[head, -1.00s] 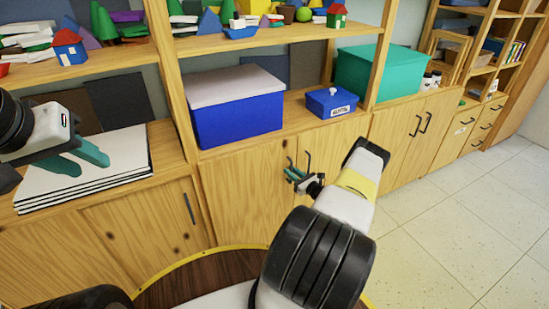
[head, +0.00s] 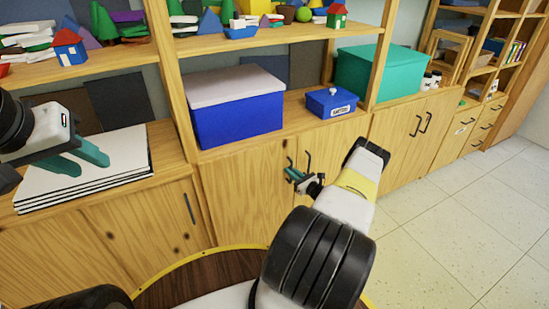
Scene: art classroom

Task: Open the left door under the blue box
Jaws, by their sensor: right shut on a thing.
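The large blue box (head: 238,116) with a pale lid stands on the shelf. Under it is the left wooden door (head: 240,195), which looks closed, with a dark upright handle (head: 289,163) at its right edge. My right gripper (head: 292,174) is at this handle, its teal fingers shut on it; the fingers hide part of the handle. The neighbouring right door shows its own dark handle (head: 308,161) just to the right of the fingers. My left gripper (head: 92,163) is open and empty over the stacked white boards at the left.
A small blue labelled box (head: 331,102) and a green box (head: 370,73) stand further right on the shelf. White boards (head: 128,150) lie on the left cabinet top. Clear tiled floor (head: 455,230) lies at the right.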

